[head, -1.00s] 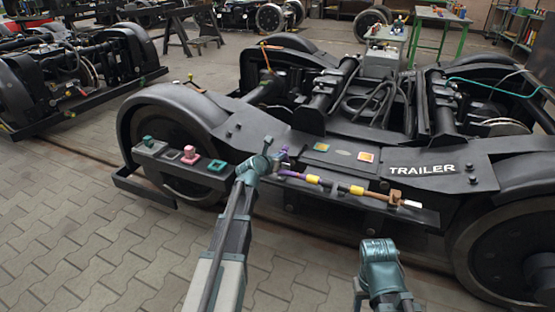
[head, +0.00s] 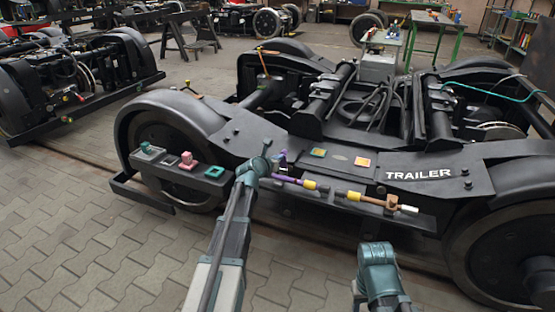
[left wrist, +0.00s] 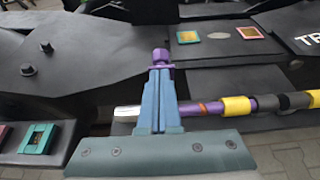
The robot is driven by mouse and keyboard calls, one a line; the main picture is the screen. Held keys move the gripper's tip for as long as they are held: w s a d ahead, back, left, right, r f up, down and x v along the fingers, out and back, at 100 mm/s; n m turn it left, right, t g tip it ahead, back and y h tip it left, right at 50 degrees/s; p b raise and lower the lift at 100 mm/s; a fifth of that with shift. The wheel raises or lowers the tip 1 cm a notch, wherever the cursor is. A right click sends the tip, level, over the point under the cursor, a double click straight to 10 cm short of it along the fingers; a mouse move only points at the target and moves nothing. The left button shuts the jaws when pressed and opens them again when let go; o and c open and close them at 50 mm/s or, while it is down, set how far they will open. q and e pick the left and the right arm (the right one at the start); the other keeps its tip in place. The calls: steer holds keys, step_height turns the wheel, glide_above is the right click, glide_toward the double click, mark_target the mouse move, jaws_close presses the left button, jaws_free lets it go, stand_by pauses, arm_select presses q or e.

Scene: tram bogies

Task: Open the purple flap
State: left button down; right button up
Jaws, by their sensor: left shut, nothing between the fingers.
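A small purple piece (left wrist: 160,57), which looks like the purple flap or its handle, stands up just behind the tips of my left gripper (left wrist: 159,73) in the left wrist view. In the head view this purple piece (head: 283,157) shows just right of my left gripper (head: 271,150). The left fingers are shut with nothing between them. They hide the lower part of the piece, and I cannot tell whether they touch it. My right arm shows at the bottom of the head view, but its gripper is not visible.
Paved floor (head: 110,240) is clear in front.

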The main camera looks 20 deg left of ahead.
arm_select(q)
steer(key=shift+r, duration=0.15)
steer(key=shift+r+p, duration=0.7)
steer(key=shift+p, duration=0.1)
steer(key=s+r+p, duration=0.7)
steer(key=s, duration=0.1)
steer(key=shift+s+a+r+p, duration=0.15)
steer(key=shift+s+r+p, duration=0.2)
steer(key=shift+r+p, duration=0.05)
